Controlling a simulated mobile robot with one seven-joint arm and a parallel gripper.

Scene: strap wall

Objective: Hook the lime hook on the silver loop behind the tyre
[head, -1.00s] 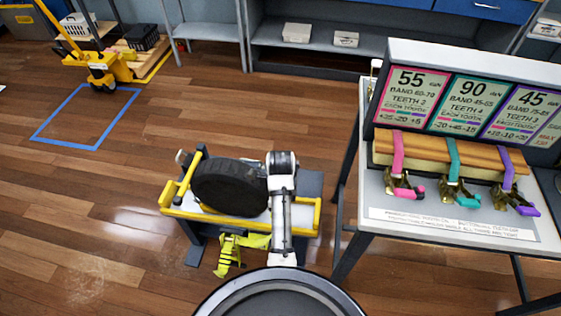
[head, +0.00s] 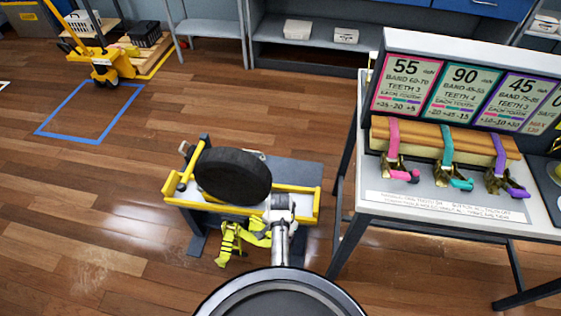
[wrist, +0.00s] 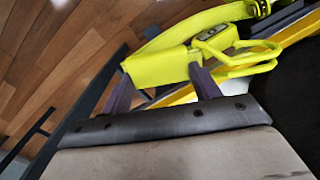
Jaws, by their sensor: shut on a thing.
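The black tyre (head: 232,177) stands tilted on a yellow-edged bench, and its dark side fills the right edge of the wrist view (wrist: 298,110). My gripper (wrist: 161,68) is shut on the lime block at the base of the lime hook (wrist: 240,70). The hook's bent prongs point right, toward the tyre side. The lime strap (head: 231,242) hangs at the bench's front in the head view, where my arm hides my gripper. I cannot make out the silver loop for certain; the area behind the tyre is mostly hidden.
The bench's yellow rail (head: 300,188) runs close to my arm. A table with a sign board (head: 458,100) and pink, teal and purple straps stands at the right. A yellow pallet truck (head: 108,66) is far left.

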